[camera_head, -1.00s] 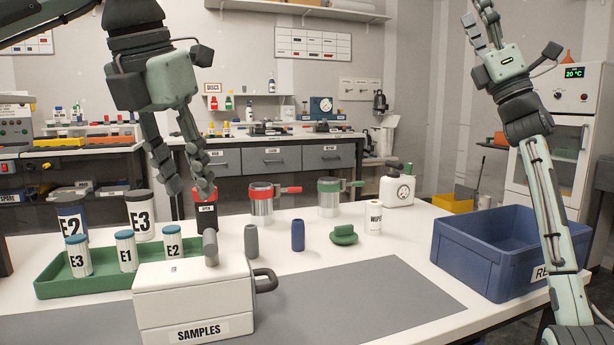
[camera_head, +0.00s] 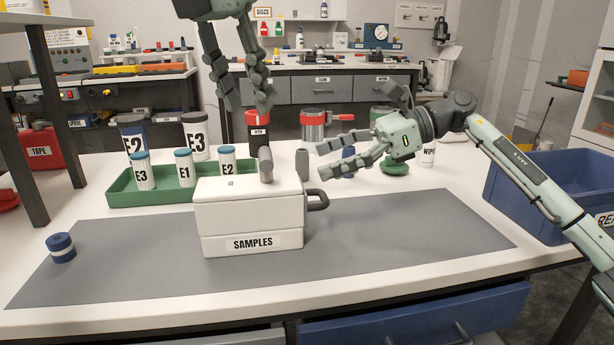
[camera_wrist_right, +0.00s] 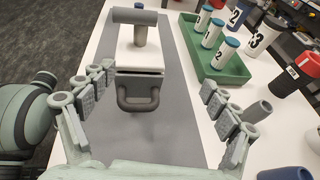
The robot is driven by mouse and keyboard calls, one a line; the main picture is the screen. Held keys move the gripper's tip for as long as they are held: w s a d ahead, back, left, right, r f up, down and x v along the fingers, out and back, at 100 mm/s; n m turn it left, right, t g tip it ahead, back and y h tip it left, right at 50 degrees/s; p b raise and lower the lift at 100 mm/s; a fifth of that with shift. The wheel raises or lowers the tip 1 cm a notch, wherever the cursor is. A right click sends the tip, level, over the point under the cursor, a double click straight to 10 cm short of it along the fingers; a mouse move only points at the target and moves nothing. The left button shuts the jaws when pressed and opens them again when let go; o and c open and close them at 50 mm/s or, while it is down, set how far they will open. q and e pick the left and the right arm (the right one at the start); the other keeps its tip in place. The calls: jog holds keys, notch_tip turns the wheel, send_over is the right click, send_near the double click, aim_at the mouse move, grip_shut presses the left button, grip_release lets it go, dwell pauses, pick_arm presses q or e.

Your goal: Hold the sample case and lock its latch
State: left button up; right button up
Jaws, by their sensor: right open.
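The white sample case (camera_head: 218,217) stands shut and upright on the grey mat, its SAMPLES label facing front. A grey bar handle (camera_head: 266,158) sticks up from its lid. A dark grey loop (camera_head: 317,199) is on its right side; in the right wrist view this loop (camera_wrist_right: 138,101) faces me. I cannot tell whether the latch is locked. My right gripper (camera_head: 321,159) is open and empty, above and right of the case; its fingers (camera_wrist_right: 158,86) are spread in the wrist view. My left gripper (camera_head: 247,106) hangs above and behind the case, fingers apart, empty.
Behind the case are a green tray (camera_head: 122,199) with labelled jars and a red-topped dark container (camera_head: 259,137). Small grey and blue cylinders stand near my right gripper. A blue bin (camera_head: 545,176) is at the right. The mat (camera_head: 400,235) is clear right of the case.

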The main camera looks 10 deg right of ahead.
aim_at(265, 204)
jog(key=a+f, duration=0.2)
jog(key=a, duration=0.1)
jog(key=s+a+f+n+g, duration=0.1)
jog(key=a+f, duration=0.1)
jog(key=a, duration=0.2)
jog(key=s+a+f+n+g, duration=0.1)
jog(key=a+f, duration=0.1)
jog(key=a, duration=0.2)
jog(key=shift+a+f, duration=0.1)
jog(key=shift+f, duration=0.25)
jog(key=c, duration=1.5)
